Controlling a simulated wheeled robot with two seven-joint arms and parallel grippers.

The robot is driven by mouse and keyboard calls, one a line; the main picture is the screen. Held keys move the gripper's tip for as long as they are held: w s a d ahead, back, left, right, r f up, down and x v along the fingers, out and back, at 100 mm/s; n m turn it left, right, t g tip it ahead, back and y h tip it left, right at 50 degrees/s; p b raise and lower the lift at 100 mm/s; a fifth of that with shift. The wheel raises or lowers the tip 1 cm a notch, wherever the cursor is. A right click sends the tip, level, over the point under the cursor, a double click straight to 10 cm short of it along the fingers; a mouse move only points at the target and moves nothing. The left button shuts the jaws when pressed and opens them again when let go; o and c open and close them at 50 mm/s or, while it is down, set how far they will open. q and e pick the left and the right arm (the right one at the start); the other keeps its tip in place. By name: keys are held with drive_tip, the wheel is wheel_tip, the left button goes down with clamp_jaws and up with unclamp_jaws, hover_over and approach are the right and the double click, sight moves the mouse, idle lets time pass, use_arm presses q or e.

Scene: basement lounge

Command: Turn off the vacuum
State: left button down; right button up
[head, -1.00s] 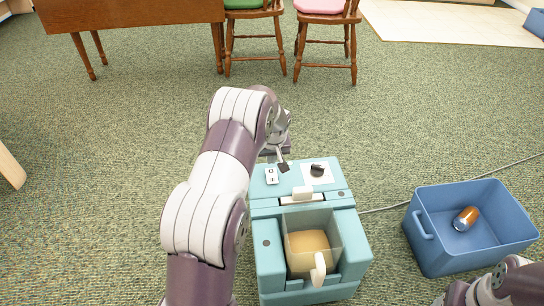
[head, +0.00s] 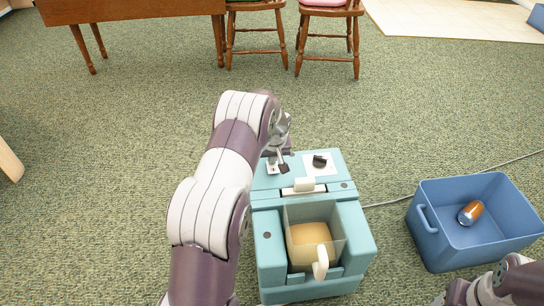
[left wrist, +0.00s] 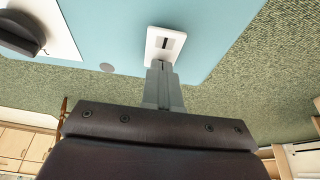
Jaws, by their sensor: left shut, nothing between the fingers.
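The vacuum (head: 312,295) is a teal box with a clear-walled bin holding tan contents at its front. On its top are a small white switch plate (head: 272,168) at the left and a black knob (head: 320,160) on a white square. My left gripper (head: 282,164) is shut and empty at the switch plate and partly covers it in the head view. In the left wrist view the fingertips (left wrist: 160,66) overlap the lower edge of the white switch plate (left wrist: 168,40). I cannot tell whether they touch it. The knob (left wrist: 22,32) shows at the left there.
A blue bin (head: 430,245) holding an orange-and-silver can (head: 470,212) stands right of the vacuum. A grey cord (head: 385,203) runs behind the bin. A wooden table (head: 130,10) and chairs (head: 325,40) stand at the back. Green carpet between is clear.

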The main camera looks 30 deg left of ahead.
use_arm(q)
drive_tip(key=shift+s, duration=0.15)
drive_tip(key=shift+s+d, duration=0.45)
drive_tip(key=shift+s, duration=0.1)
drive_tip(key=p+v, duration=0.1)
drive_tip(key=v, duration=0.1)
drive_tip(key=p+v, duration=0.2)
drive_tip(key=w+p+v, duration=0.1)
drive_tip(key=p+v, duration=0.1)
drive_tip(key=shift+a+r, duration=0.2)
drive_tip(key=shift+a, duration=0.1)
wheel_tip(320, 180, up, 7)
drive_tip(key=p, duration=0.4)
hover_over(273, 170)
drive_tip(key=s+d, duration=0.2)
drive_tip(key=shift+s+a+r, duration=0.15)
drive_tip(key=shift+r, duration=0.1)
